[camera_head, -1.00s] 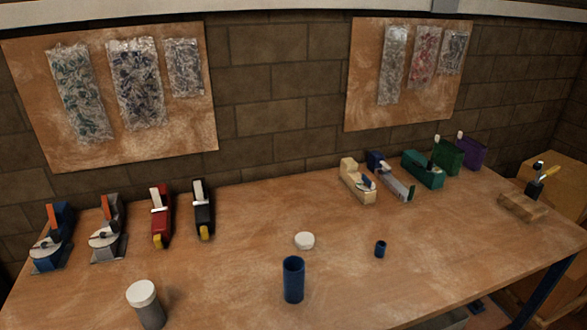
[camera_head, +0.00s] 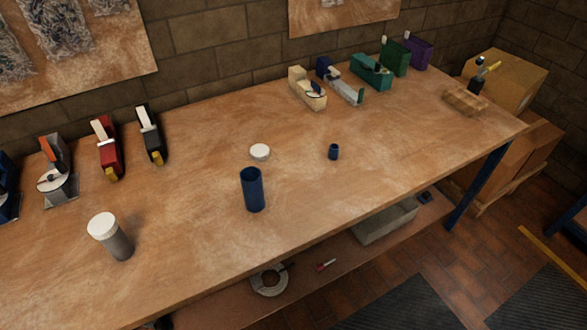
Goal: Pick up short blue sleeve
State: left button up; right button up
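The short blue sleeve (camera_head: 333,152) stands upright on the wooden workbench (camera_head: 400,150), right of the middle of the head view. Its dark open top shows. A taller blue sleeve (camera_head: 252,190) stands to its left and nearer the bench's front edge. Neither of my grippers is in view, and nothing touches the short sleeve.
A white disc (camera_head: 260,151) lies left of the short sleeve. A grey cylinder with a white top (camera_head: 110,236) stands at front left. Tape dispensers (camera_head: 108,150) and coloured boxes (camera_head: 371,72) line the back. A lower shelf holds a grey bin (camera_head: 385,220).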

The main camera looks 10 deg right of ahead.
aim_at(333, 148)
jog(key=i+l, duration=0.1)
jog(key=l, duration=0.35)
jog(key=i+l, duration=0.15)
jog(key=l, duration=0.3)
jog(key=i+l, duration=0.1)
jog(key=l, duration=0.35)
jog(key=i+l, duration=0.1)
jog(key=l, duration=0.35)
jog(key=i+l, duration=0.15)
jog(key=l, duration=0.3)
jog(key=u, duration=0.05)
